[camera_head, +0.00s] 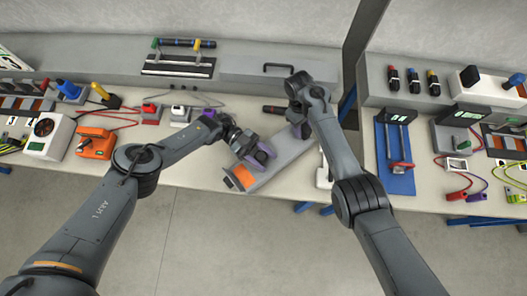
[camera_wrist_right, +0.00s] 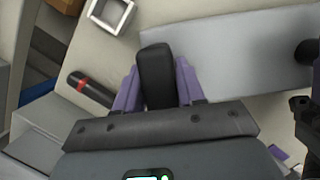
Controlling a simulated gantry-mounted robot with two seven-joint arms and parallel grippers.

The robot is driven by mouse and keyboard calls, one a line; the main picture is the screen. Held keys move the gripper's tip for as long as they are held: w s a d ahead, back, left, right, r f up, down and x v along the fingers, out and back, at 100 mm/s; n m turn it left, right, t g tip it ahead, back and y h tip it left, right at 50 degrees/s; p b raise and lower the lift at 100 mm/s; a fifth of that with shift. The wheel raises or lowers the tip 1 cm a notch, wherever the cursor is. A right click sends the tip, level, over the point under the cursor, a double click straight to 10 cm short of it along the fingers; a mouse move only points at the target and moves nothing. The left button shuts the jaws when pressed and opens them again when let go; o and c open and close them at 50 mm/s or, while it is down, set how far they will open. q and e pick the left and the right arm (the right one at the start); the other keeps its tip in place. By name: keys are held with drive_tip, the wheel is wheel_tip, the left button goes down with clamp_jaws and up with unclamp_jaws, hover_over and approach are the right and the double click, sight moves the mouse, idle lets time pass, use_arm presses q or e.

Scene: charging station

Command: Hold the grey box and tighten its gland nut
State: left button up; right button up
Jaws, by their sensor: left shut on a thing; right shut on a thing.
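The grey box (camera_head: 287,160) lies slantwise near the front edge of the bench, an orange patch on its lower left end. My left gripper (camera_head: 260,157) is shut on the grey box near that end, its purple fingers at the box's side. My right gripper (camera_head: 298,128) is at the box's far upper end, mostly hidden by its own wrist. In the right wrist view, its purple fingers are shut on a black part, which I take for the gland nut (camera_wrist_right: 155,75), beside the grey box (camera_wrist_right: 235,45). The nut is hidden in the head view.
A black cylinder with a red band (camera_wrist_right: 90,90) lies close to my right gripper. An orange device (camera_head: 95,143) and a white device (camera_head: 48,137) stand on the left. A blue stand (camera_head: 396,155) is on the right. Bare bench lies left of the box.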

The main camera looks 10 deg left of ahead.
sight(263, 159)
use_arm(q)
drive_tip(key=shift+f+m+g+y, duration=0.25)
drive_tip(key=shift+m+g+y, duration=0.15)
drive_tip(key=shift+m+g, duration=0.15)
drive_tip(key=shift+s+r+g, duration=0.1)
drive_tip(key=shift+r+g, duration=0.1)
drive_tip(key=shift+g, duration=0.15)
drive_tip(key=o, duration=1)
drive_tip(key=shift+r, duration=0.15)
drive_tip(key=shift+r, duration=4.9)
